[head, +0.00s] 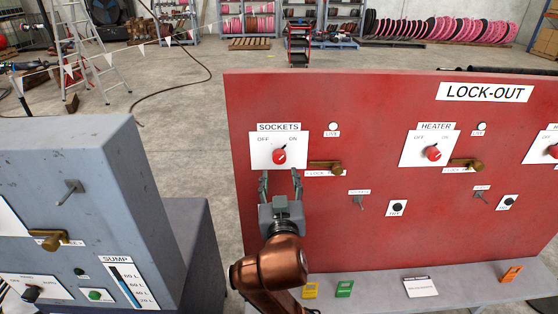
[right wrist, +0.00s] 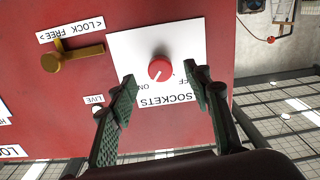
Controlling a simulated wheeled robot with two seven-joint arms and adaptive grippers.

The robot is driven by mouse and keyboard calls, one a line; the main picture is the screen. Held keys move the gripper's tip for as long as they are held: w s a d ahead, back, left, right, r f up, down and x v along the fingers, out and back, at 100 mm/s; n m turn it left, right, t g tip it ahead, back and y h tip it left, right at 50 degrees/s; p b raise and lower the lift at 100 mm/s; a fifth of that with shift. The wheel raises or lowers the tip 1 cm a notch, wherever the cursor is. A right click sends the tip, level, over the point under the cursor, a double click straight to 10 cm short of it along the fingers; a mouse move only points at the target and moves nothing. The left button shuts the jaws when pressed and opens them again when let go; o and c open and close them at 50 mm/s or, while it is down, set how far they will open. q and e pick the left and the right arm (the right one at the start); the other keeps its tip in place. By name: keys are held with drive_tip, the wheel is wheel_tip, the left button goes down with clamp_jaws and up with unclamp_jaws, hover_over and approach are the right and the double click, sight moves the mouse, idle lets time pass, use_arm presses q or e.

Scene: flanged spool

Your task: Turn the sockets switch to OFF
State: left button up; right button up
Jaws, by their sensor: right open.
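The sockets switch is a red round knob (head: 279,156) on a white plate marked OFF at left and ON at right, under the SOCKETS label. Its dark pointer slants up and right, toward ON. In the right wrist view the knob (right wrist: 160,69) appears turned over, with its mark toward ON. My right gripper (head: 280,178) is open just below the knob in the head view. In the right wrist view its two fingers (right wrist: 159,88) stand apart to either side of the knob, with nothing between them gripped. My left gripper is not in view.
A brass lock handle (head: 327,165) sticks out right of the sockets plate, with a pale LIVE lamp (head: 333,126) above. The heater switch (head: 433,153) is farther right. A grey shelf (head: 380,291) runs below the red panel. A blue-grey cabinet (head: 100,180) stands at left.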

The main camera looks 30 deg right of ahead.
sight(280, 159)
drive_tip(key=x, duration=0.5)
drive_tip(key=r+b+x, duration=0.1)
drive_tip(key=x, duration=0.1)
drive_tip(key=shift+w+d, duration=0.2)
drive_tip(key=shift+d, duration=0.05)
drive_tip(key=c, duration=1.2)
